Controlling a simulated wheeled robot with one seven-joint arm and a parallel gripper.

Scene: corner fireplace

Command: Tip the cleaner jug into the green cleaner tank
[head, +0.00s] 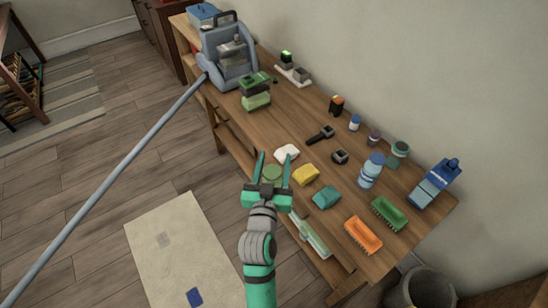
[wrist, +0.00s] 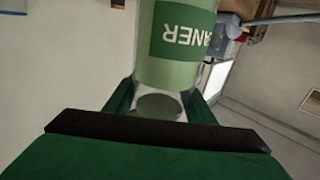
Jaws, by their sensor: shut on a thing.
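My gripper (head: 274,158) is over the near edge of the wooden workbench, its two fingers spread to either side of a green round thing (head: 272,173). In the wrist view the cleaner jug (wrist: 178,70) is between the fingers, a pale green cylinder with a dark green label reading "ANER" upside down. The jaws are shut on it. The green cleaner tank (head: 256,100) appears to be the green block with a darker top, standing in front of the grey-blue machine (head: 225,60). Jug and tank are well apart.
On the workbench (head: 292,125) lie a white cloth (head: 287,153), a yellow sponge (head: 305,174), a teal cloth (head: 326,197), orange (head: 362,235) and green (head: 388,214) brushes, and blue bottles (head: 371,171).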

